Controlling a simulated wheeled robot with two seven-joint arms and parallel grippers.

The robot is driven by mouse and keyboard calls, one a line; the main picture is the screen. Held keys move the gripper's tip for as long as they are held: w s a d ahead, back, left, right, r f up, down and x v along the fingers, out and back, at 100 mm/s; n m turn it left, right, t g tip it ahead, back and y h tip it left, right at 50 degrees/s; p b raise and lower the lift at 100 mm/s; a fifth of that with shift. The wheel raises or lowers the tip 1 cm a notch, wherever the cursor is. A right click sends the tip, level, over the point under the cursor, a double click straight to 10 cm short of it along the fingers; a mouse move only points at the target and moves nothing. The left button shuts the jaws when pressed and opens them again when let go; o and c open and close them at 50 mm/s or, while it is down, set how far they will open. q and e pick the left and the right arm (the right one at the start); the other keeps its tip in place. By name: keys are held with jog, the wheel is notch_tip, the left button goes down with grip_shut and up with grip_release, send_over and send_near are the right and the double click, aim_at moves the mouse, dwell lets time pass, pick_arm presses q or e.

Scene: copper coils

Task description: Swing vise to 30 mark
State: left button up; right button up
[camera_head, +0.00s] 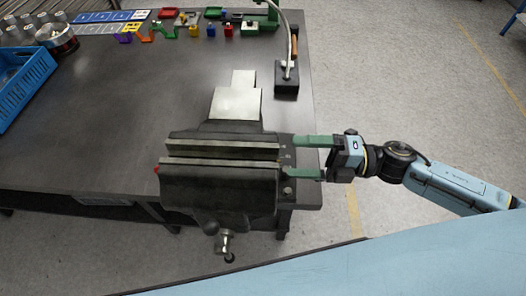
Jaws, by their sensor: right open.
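A dark grey bench vise (222,165) stands at the near right corner of the table. Its two jaws run left to right with a narrow gap between them, and its screw and handle (226,245) hang at the near side. My right gripper (306,158) comes in from the right, level with the right end of the jaws. Its two green fingers are spread, one farther and one nearer, with nothing clear between them. The fingertips are at or very close to the vise's right side; contact cannot be told. The angle marks are too small to read. My left gripper is not in view.
The dark table (100,115) has clear room left of the vise. A blue crate (25,80) is at the left edge. A black block with a pale upright hose (286,78) stands behind the vise. Small coloured parts and cards line the back. Floor is open at right.

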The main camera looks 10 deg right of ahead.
aim_at(263, 157)
pick_arm(q)
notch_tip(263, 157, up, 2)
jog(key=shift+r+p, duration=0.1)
jog(key=shift+p, duration=0.8)
pick_arm(e)
jog(key=x, duration=0.8)
jog(key=shift+w+a, duration=0.1)
jog(key=shift+a, duration=0.05)
